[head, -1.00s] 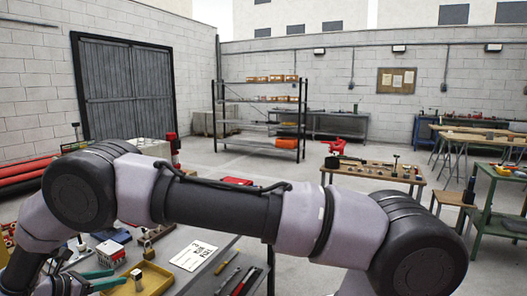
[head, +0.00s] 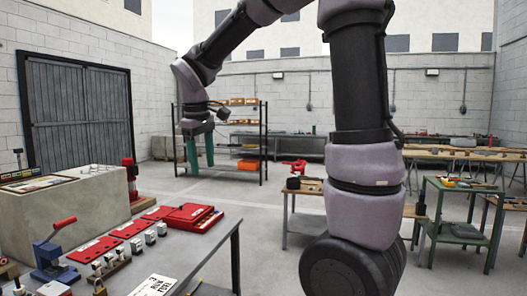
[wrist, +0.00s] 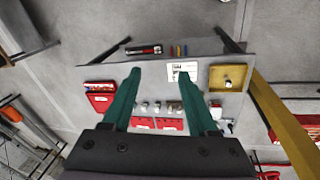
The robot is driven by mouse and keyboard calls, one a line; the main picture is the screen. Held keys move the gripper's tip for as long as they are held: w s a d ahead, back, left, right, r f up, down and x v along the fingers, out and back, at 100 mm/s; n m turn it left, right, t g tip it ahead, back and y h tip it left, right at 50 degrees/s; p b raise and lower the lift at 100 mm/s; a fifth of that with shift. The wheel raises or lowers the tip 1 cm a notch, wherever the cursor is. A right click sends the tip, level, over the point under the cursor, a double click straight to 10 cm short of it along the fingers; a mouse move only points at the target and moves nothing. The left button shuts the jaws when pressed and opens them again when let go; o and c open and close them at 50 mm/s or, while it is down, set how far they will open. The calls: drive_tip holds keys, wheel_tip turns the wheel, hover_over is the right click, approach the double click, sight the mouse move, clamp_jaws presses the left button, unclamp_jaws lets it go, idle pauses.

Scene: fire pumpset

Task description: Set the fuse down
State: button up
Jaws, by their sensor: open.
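My gripper (head: 200,163) is raised high above the bench, with its green fingers pointing down. In the wrist view my gripper (wrist: 160,72) is open, with nothing between its fingers. Several small pale cylindrical pieces (head: 136,246) stand on the grey bench (head: 208,256) beside flat red plates (head: 95,249). I cannot tell which one, if any, is the fuse. In the wrist view a yellow tray (wrist: 217,72) lies on the bench to the right of a white printed card (wrist: 182,66), with a small item in it. The bench is far below the fingers.
A red case (head: 192,216) and a blue tool with a red handle (head: 52,258) are on the bench. A concrete block (head: 60,218) stands behind it. A wooden table (head: 304,186) and a green trolley (head: 462,187) stand to the right. Open floor lies between.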

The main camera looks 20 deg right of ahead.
drive_tip(key=s+d+r+m+t+y, duration=0.1)
drive_tip(key=s+d+r+m+t, duration=0.1)
drive_tip(key=s+d+m, duration=0.3)
drive_tip(key=s+d+r+m+t+y, duration=0.2)
drive_tip(key=s+d+m, duration=0.4)
drive_tip(key=s, duration=0.4)
drive_tip(key=shift+s+r+t, duration=0.2)
drive_tip(key=shift+t, duration=0.4)
